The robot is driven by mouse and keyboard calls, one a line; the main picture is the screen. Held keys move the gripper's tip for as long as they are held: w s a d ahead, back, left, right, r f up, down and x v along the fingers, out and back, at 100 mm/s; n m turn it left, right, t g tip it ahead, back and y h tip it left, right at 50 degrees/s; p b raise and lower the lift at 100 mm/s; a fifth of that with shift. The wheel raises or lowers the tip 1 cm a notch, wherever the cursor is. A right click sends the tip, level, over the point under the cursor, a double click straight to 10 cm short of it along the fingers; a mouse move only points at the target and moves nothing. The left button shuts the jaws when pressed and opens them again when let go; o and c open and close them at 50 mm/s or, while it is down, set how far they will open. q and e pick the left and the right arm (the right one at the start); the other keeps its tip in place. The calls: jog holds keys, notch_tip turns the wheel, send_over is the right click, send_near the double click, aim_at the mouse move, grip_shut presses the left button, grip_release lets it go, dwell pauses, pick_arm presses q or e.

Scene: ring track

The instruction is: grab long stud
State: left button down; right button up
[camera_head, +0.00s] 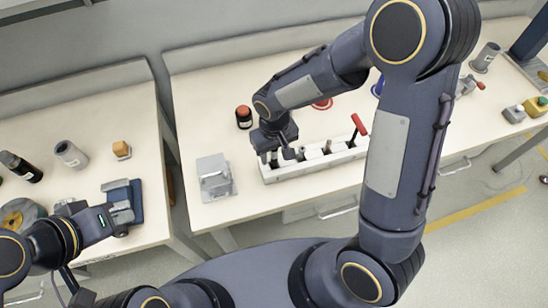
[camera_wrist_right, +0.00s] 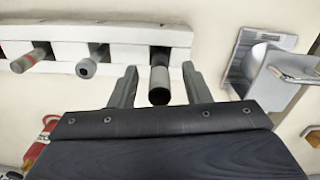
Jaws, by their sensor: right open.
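A white slotted rack (camera_head: 322,164) stands on the right-hand table with several upright pieces in it. My right gripper (camera_head: 270,155) is over its left end. In the right wrist view the rack (camera_wrist_right: 125,35) is at the top, and the open fingers of my right gripper (camera_wrist_right: 160,90) are on either side of a dark cylinder with a grey band (camera_wrist_right: 159,78), with gaps showing. A grey round-ended piece (camera_wrist_right: 86,67) and a red-banded rod (camera_wrist_right: 30,58) sit in neighbouring slots. I cannot tell which piece is the long stud. My left gripper (camera_head: 125,213) is at the left table; its jaws are unclear.
A grey metal fixture (camera_head: 215,178) stands left of the rack, also close beside the fingers in the right wrist view (camera_wrist_right: 270,75). A black and red cylinder (camera_head: 244,117) stands behind. A blue-grey block (camera_head: 130,195) is by my left gripper. A gap separates the tables.

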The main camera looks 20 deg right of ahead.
jog(key=shift+f, duration=0.1)
jog(key=shift+c, duration=0.3)
grip_shut()
